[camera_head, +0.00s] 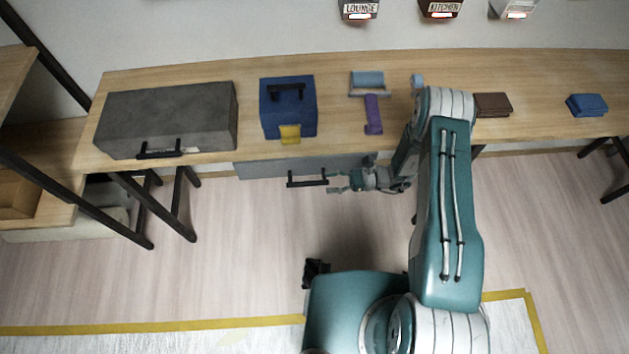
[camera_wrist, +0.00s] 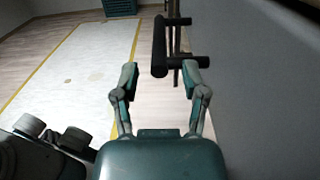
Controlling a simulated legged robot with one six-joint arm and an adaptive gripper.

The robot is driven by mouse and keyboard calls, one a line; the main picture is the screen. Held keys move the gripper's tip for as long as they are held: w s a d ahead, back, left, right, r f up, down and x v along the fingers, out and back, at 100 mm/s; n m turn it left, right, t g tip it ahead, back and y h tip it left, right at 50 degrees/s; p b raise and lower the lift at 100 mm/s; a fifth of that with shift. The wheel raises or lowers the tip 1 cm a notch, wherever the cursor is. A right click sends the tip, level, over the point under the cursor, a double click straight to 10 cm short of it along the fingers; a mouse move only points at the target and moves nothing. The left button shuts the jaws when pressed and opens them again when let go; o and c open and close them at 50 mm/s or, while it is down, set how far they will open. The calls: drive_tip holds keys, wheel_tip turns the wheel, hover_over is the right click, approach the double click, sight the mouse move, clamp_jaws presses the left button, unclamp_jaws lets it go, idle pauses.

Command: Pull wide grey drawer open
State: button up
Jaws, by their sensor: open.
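The wide grey drawer (camera_head: 262,168) is under the workbench top, and its front shows below the bench's front edge. Its black bar handle (camera_head: 307,182) sticks out from the front. My gripper (camera_head: 335,182) is open at the right end of the handle, with its fingers pointing left along the drawer front. In the wrist view the handle (camera_wrist: 160,46) lies ahead, between the lines of the two open fingers (camera_wrist: 164,72). The grey drawer front (camera_wrist: 272,85) fills the right side there. I cannot tell whether the fingers touch the handle.
On the workbench (camera_head: 350,140) stand a grey case (camera_head: 170,112), a blue box (camera_head: 300,112), a purple-handled tool (camera_head: 373,115), a brown block (camera_head: 493,104) and a blue block (camera_head: 587,104). Black trestle legs (camera_head: 160,205) stand at the left. The floor before the drawer is clear.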

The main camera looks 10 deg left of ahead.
sight(314, 183)
drive_tip(key=x, duration=0.5)
drive_tip(key=shift+c, duration=0.4)
clamp_jaws()
